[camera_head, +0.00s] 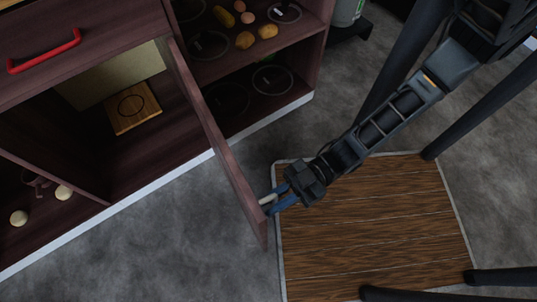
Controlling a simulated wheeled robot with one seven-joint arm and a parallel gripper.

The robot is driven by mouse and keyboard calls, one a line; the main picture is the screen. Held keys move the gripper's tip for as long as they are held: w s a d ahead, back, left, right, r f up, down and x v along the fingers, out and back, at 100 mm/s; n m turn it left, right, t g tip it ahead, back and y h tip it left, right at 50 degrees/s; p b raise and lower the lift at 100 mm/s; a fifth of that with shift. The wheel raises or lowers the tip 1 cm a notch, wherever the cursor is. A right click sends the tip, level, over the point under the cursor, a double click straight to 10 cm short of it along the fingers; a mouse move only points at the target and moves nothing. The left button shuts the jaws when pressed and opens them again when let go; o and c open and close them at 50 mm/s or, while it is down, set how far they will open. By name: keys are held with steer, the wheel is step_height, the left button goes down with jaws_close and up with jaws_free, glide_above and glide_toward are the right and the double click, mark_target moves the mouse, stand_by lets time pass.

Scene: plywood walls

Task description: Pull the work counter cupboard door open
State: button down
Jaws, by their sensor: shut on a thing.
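The work counter cupboard door (218,150) is dark wood and stands swung well out from the counter (183,179), seen nearly edge-on. My gripper (272,203) is at the door's outer end, on its right side. Its blue fingers are shut on a pale handle (267,199) there; the fingers hide part of the handle. Inside the open cupboard a wooden board with a dark ring (132,107) lies on the floor of the compartment.
A red drawer handle (43,51) is above the cupboard. Open shelves with round food items (244,40) are right of the door. A wood-plank mat (370,230) lies under my arm. Dark legs stand around it. Grey floor (150,240) is clear left of the door.

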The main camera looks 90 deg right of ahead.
steer(key=shift+s+d, duration=0.25)
steer(key=shift+s, duration=0.25)
steer(key=c, duration=1.3)
jaws_free()
steer(key=v, duration=0.7)
steer(key=shift+s+d, duration=0.15)
steer(key=shift+s, duration=0.2)
